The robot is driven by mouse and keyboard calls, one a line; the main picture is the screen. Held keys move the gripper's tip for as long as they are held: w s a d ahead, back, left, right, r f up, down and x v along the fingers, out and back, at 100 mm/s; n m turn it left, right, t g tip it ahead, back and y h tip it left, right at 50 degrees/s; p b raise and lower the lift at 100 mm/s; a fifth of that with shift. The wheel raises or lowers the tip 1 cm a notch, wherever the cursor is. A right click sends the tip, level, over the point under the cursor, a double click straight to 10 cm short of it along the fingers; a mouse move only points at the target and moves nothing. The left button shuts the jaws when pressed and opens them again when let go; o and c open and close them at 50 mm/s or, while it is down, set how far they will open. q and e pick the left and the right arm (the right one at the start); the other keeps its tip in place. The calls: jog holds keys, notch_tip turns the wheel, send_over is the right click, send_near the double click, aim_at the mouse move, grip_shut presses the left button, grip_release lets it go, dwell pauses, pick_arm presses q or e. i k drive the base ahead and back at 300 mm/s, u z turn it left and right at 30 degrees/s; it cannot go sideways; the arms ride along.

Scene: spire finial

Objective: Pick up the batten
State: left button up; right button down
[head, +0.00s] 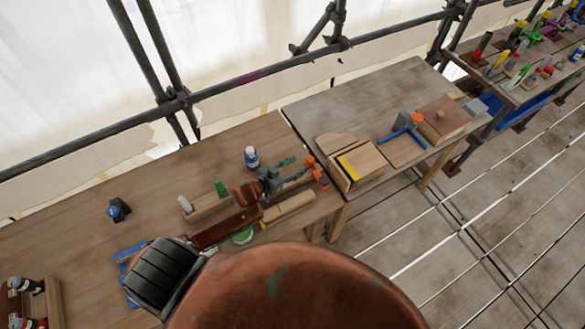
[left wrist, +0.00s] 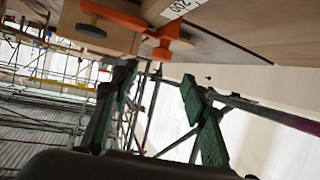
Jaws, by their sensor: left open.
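A pale wooden strip marked 200 (left wrist: 183,8) lies beside the clamp there and may be the batten. A light wooden piece (head: 290,207) lies on the bench below the gripper. I cannot tell which piece is the batten. My right gripper is not seen.
A blue-white bottle (head: 251,157) and a small wooden tray (head: 208,207) stand near my left arm. A wooden box with a yellow strip (head: 350,165) and a blue tool (head: 403,138) lie on the second bench. Scaffold rails (head: 220,87) run behind. The near bench's back left is mostly clear.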

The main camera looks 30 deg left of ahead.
aim_at(272, 214)
jog(key=k, duration=2)
